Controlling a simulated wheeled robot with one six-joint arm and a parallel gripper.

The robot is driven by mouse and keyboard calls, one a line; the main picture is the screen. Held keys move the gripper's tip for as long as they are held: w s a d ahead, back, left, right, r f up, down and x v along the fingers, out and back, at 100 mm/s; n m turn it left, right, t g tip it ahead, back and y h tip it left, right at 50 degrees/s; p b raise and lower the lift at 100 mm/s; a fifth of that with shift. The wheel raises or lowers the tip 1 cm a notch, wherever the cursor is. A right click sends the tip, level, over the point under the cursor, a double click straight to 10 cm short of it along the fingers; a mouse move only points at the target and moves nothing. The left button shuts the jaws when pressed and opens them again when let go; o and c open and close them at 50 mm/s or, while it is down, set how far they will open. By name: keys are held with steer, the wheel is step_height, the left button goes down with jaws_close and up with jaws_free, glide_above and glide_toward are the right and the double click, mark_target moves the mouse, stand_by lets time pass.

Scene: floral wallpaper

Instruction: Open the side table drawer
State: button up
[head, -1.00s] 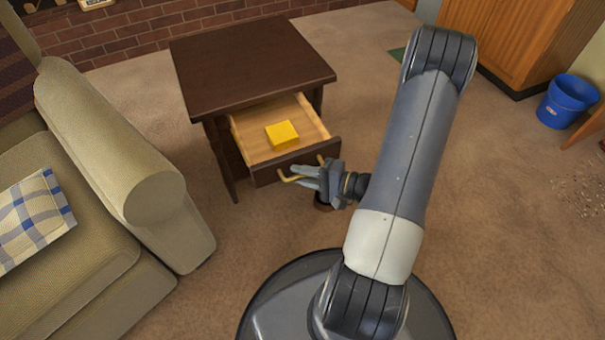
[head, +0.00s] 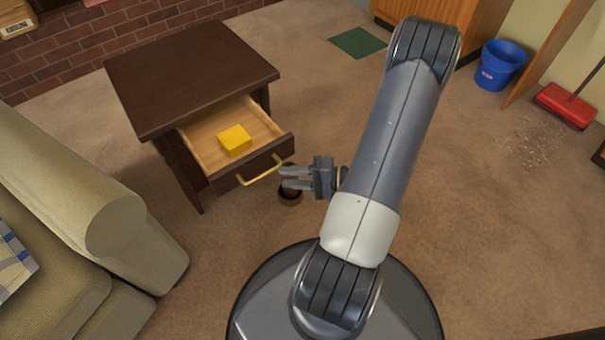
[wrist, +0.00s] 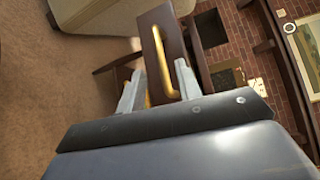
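The dark brown side table (head: 190,72) stands left of centre in the head view. Its drawer (head: 272,163) is pulled out, with a light wooden inside and a yellow block (head: 235,139) lying in it. A brass handle (head: 262,173) is on the drawer front; it also shows in the wrist view (wrist: 163,60). My gripper (head: 283,178) is open, its two fingers apart just right of the handle and pointing at it. In the wrist view the fingers (wrist: 157,90) stand either side of the handle's line, with nothing held.
A beige armchair (head: 85,190) stands close on the left. A blue bucket (head: 499,66), a red broom (head: 565,105) and scattered debris (head: 535,140) are at right. Carpet between is clear.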

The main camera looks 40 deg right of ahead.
mark_target(266, 176)
steer(key=shift+v, duration=1.45)
steer(key=shift+b+x, duration=1.05)
steer(key=shift+x, duration=4.45)
